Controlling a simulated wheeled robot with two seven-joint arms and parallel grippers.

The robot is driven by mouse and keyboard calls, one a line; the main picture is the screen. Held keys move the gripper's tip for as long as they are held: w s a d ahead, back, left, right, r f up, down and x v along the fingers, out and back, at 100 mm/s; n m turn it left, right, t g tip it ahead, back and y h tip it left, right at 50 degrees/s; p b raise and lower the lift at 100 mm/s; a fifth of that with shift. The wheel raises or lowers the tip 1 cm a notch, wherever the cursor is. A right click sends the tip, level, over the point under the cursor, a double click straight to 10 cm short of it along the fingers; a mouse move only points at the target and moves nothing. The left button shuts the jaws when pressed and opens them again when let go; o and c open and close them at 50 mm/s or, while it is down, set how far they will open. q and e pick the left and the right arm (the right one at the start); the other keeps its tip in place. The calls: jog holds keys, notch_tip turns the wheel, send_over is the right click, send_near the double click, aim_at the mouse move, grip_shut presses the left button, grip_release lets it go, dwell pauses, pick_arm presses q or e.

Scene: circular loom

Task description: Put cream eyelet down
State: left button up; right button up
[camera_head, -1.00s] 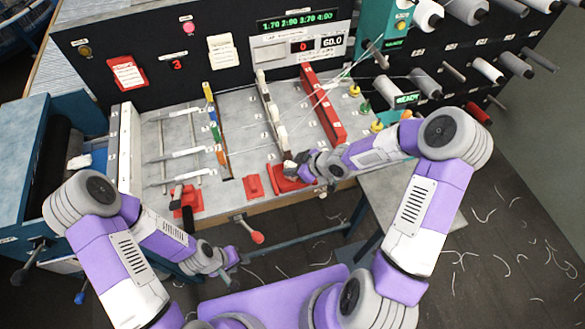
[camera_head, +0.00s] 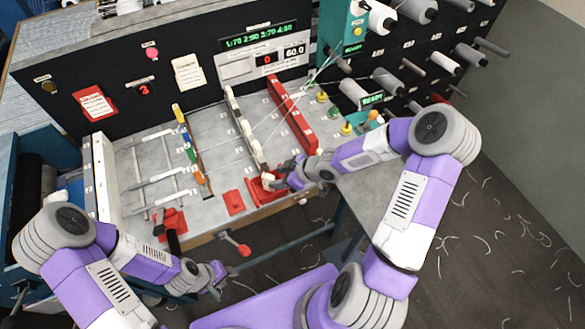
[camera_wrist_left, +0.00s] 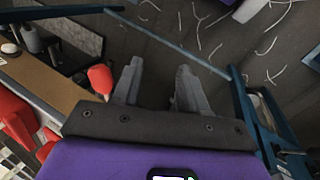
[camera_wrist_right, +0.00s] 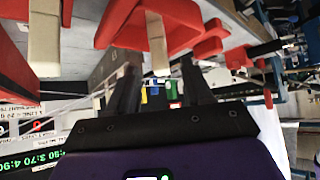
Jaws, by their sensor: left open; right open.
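My right gripper (camera_head: 274,178) is over the front edge of the loom bench, at a red block (camera_head: 262,190). In the right wrist view its jaws (camera_wrist_right: 160,80) are apart. A cream upright piece (camera_wrist_right: 156,42), which looks like the cream eyelet, stands against a red block (camera_wrist_right: 120,22) just beyond the fingertips, between them in the picture; I cannot tell whether they touch it. Another cream piece (camera_wrist_right: 44,40) is further left. My left gripper (camera_head: 220,278) is open and empty in front of the bench; its jaws (camera_wrist_left: 158,80) show only floor between them.
A dark strip with white pieces (camera_head: 246,127) runs back from the red block, left of a long red bar (camera_head: 292,115). A strip with coloured pieces (camera_head: 186,137) lies further left. A red-knobbed lever (camera_head: 243,250) sticks out in front. Thin threads cross the bench.

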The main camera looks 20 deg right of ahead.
jog(key=p+v, duration=0.5)
jog(key=v, duration=0.2)
jog(key=s+a+f+m+g, duration=0.3)
jog(key=s+a+f+m, duration=0.4)
jog(key=a, duration=0.4)
jog(key=s+f+m+g+h, duration=0.2)
jog(key=s+f+m, duration=0.3)
jog(key=s, duration=0.3)
jog(key=shift+d+f+g, duration=0.25)
jog(key=shift+f+g, duration=0.05)
jog(key=shift+f, duration=0.1)
jog(key=shift+f, duration=0.1)
notch_tip(320, 180, down, 19)
jog(key=b, duration=1.9)
jog(key=shift+f, duration=0.2)
